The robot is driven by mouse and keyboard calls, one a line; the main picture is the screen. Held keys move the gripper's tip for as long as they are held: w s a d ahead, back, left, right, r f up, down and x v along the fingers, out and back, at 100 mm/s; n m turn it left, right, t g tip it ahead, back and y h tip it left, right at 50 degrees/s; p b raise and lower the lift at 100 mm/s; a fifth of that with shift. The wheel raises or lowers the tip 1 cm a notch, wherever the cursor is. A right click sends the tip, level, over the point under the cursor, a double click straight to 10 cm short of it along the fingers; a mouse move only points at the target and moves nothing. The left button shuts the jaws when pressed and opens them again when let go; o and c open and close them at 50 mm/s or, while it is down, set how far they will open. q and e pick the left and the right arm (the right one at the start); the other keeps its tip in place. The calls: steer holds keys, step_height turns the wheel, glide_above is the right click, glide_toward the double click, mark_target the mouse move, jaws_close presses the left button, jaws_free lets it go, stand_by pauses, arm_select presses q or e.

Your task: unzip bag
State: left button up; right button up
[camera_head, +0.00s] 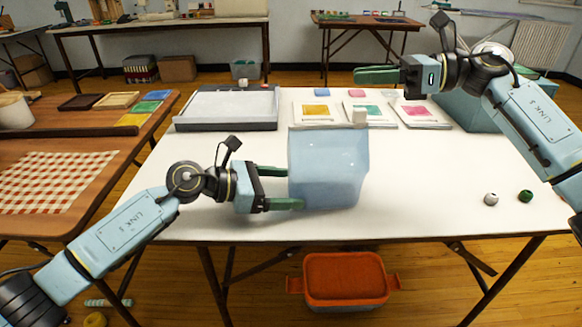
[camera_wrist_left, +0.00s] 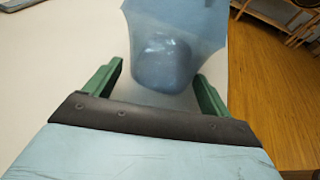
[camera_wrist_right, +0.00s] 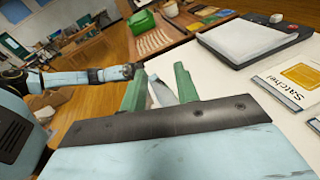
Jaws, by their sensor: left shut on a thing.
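The translucent blue bag (camera_head: 328,165) stands upright near the middle of the white table. My left gripper (camera_head: 284,187) is shut on the bag's lower left side, one finger in front and one behind. In the left wrist view the bag (camera_wrist_left: 165,60) lies between its fingertips (camera_wrist_left: 156,70). My right gripper (camera_head: 378,75) is raised above the table's back right, away from the bag. In the right wrist view its fingers (camera_wrist_right: 160,75) are apart.
A grey-framed flat board (camera_head: 228,108) and several picture packets (camera_head: 370,114) lie along the table's back. A teal box (camera_head: 470,108) stands at the back right. An orange tub (camera_head: 345,280) is under the table.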

steer(key=n+g+h, duration=0.1)
steer(key=h, duration=0.1)
steer(key=n+g+h, duration=0.2)
steer(key=h, duration=0.4)
glide_toward(367, 127)
steer(key=a+f, duration=0.3)
steer(key=a, duration=0.3)
steer(key=shift+w, duration=0.35)
steer(key=shift+f, duration=0.35)
steer(key=c, duration=0.7)
steer(key=shift+o, duration=0.2)
steer(key=shift+a, duration=0.1)
